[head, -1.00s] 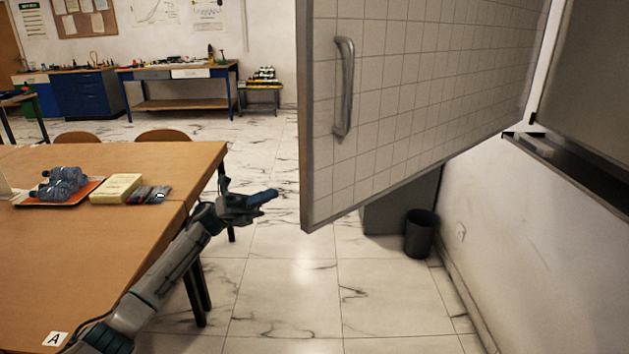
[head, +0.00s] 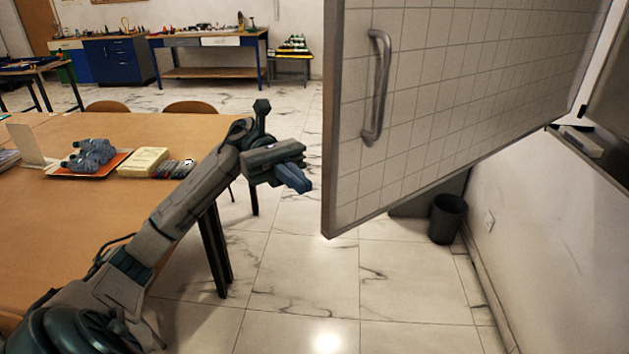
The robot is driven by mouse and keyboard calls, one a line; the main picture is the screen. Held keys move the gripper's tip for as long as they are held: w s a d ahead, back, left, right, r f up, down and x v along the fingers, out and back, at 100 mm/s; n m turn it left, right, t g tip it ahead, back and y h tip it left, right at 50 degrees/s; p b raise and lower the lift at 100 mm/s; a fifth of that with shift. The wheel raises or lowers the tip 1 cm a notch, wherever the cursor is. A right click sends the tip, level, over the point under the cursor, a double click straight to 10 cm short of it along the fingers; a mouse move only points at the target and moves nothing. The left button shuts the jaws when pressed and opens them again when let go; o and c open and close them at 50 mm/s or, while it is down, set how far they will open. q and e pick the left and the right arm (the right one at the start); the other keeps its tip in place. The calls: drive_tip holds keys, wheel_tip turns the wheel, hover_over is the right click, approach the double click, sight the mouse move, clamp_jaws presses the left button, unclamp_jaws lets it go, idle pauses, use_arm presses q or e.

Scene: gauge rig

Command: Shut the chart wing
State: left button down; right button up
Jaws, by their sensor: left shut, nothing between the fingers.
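The chart wing (head: 440,110) is a large grey panel with a grid, swung out from the right wall into the room. Its free edge is on the left, and its lower edge slants up to the right. A grey bar handle (head: 378,88) stands upright near the free edge. My left gripper (head: 298,181) is shut and empty. In the picture it is just left of the wing's lower free edge, with a small gap of floor between, and below and left of the handle. My right gripper is out of view.
A dark bin (head: 447,218) stands by the right wall below the wing. The tiled floor (head: 300,280) in front is clear.

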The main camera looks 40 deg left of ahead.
use_arm(q)
drive_tip(key=shift+p+x, duration=1.05)
drive_tip(key=shift+x, duration=1.45)
drive_tip(key=shift+s, duration=0.1)
